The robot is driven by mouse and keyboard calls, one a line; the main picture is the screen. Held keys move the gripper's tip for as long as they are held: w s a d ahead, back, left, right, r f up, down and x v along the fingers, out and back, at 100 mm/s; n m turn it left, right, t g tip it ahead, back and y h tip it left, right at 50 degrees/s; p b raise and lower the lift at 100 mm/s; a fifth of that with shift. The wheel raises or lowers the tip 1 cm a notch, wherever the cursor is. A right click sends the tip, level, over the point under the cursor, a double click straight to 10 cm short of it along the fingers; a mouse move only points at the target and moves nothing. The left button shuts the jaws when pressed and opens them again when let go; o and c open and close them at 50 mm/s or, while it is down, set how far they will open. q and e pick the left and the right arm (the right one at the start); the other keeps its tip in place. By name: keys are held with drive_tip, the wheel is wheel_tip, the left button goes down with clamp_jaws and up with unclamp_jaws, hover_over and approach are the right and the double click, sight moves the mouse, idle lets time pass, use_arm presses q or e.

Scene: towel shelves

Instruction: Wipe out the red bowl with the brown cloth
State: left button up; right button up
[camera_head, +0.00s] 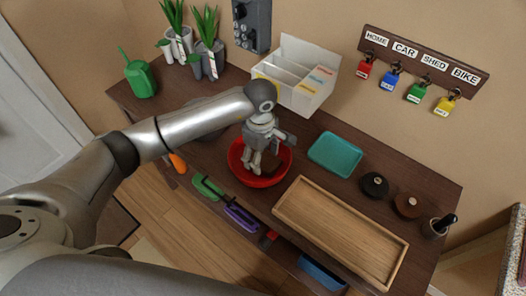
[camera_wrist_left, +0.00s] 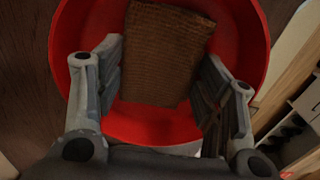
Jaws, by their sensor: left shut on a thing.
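The red bowl (camera_head: 283,173) stands on the dark brown table, towards its front. It fills much of the left wrist view (camera_wrist_left: 262,50). The brown cloth (camera_wrist_left: 165,50) shows inside the bowl in the left wrist view, a ribbed, roughly square piece between the gripper's fingers. My left gripper (camera_head: 255,168) points down into the bowl in the head view, its fingers inside the rim. It is shut on the brown cloth, with the fingers well apart. In the head view the gripper hides much of the cloth. My right gripper is not in view.
A white divided organizer (camera_head: 297,97) stands behind the bowl. A teal tray (camera_head: 335,155) and a long wooden tray (camera_head: 340,232) lie to the right. Green (camera_head: 208,188) and purple (camera_head: 242,218) items lie along the front edge. A green watering can (camera_head: 140,80) stands back left.

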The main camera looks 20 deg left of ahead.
use_arm(q)
drive_tip(key=shift+f+b, duration=0.35)
drive_tip(key=shift+f, duration=0.05)
